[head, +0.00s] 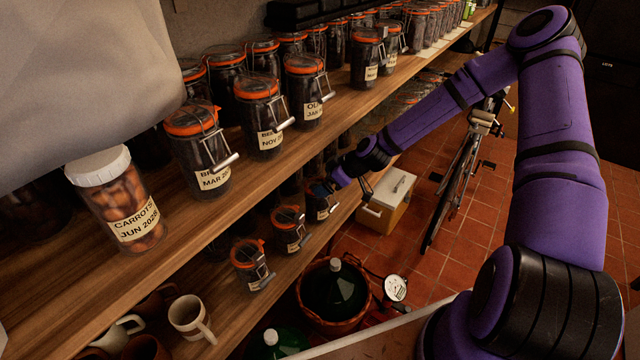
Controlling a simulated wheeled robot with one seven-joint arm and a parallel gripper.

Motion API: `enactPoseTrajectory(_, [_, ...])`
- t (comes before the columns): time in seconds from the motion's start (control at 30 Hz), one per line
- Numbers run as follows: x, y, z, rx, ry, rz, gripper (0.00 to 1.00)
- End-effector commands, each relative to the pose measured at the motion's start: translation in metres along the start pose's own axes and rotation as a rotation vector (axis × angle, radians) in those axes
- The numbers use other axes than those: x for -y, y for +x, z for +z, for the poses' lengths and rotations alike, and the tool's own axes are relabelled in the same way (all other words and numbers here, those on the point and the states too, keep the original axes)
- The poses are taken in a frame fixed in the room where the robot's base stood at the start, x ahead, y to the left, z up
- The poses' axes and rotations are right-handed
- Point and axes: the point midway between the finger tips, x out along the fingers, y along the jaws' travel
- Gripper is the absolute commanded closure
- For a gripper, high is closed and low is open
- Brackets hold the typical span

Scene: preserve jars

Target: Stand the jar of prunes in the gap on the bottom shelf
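My purple arm reaches down to the lower shelf, and my gripper (328,186) is small and dark at the lid of a jar (321,206). That jar stands at or just above the shelf's front edge, and I cannot tell whether the fingers are closed on it. Its label is too small to read, so I cannot say whether it holds prunes. Two more clip-top jars with orange seals, one in the middle (290,231) and one nearer (250,265), stand in line on the lower shelf (222,287). The space behind them is dark, and no clear gap shows.
The upper shelf (330,130) carries many jars, including a white-lidded carrots jar (118,200) near its edge. Mugs (190,318) stand at the near lower shelf. A basketed demijohn (335,290), a cool box (387,200) and a bicycle (460,170) occupy the tiled floor.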

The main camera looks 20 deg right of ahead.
Motion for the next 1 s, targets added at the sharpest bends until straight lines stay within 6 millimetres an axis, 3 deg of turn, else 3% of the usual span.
enactPoseTrajectory(0.2, [-0.001,-0.047,0.000,0.000,0.001,0.004,0.00])
enactPoseTrajectory(0.4, [-0.001,-0.075,0.000,-0.001,0.001,0.003,0.00])
enactPoseTrajectory(0.77, [0.002,-0.089,-0.001,0.011,-0.003,-0.003,0.00])
enactPoseTrajectory(1.0, [0.016,-0.107,-0.002,0.157,-0.007,-0.022,0.00])
